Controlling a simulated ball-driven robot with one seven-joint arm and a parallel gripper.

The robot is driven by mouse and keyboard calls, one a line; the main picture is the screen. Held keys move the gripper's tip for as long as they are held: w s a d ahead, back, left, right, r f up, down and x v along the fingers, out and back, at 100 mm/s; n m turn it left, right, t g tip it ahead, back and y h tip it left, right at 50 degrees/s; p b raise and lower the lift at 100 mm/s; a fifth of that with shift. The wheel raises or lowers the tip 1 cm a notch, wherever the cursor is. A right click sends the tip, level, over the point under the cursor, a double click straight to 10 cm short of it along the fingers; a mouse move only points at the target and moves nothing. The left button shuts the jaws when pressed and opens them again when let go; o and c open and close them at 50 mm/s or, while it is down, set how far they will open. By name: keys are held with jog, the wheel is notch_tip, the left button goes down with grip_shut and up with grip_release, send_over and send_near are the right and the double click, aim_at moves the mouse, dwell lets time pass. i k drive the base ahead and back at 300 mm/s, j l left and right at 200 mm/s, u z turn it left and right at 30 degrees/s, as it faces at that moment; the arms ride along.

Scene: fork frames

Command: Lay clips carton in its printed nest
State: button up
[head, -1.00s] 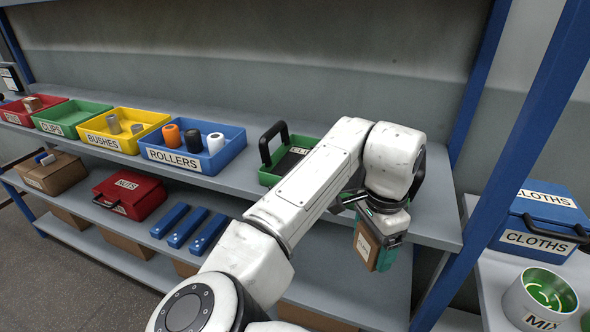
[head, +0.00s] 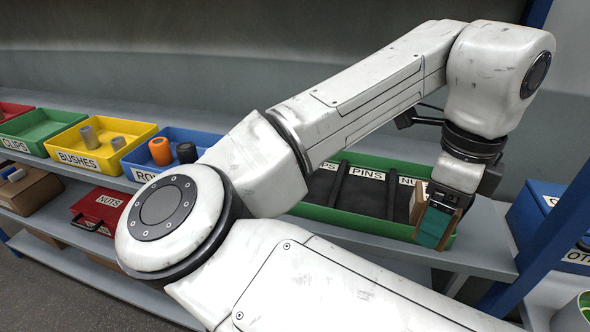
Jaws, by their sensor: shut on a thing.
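The clips carton (head: 433,228), brown with a teal face, is held upright in my gripper (head: 441,196). My gripper is shut on it and points down at the right end of a green tray (head: 362,222). The tray has a dark insert with labelled nests. The left label shows only "PS", the middle reads PINS, and the right one begins "NU". The nest at the "PS" label (head: 320,187) is dark and partly behind my arm. The carton is at the right "NU" end, away from the "PS" nest. I cannot tell whether it touches the tray.
My arm covers much of the shelf. To the left on the same shelf stand a blue rollers bin (head: 140,163), a yellow bushes bin (head: 95,158) and a green clips bin (head: 45,128). A red nuts box (head: 85,212) is below. A blue upright (head: 545,240) stands close on the right.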

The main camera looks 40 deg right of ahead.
aim_at(312, 183)
jog(key=i, duration=1)
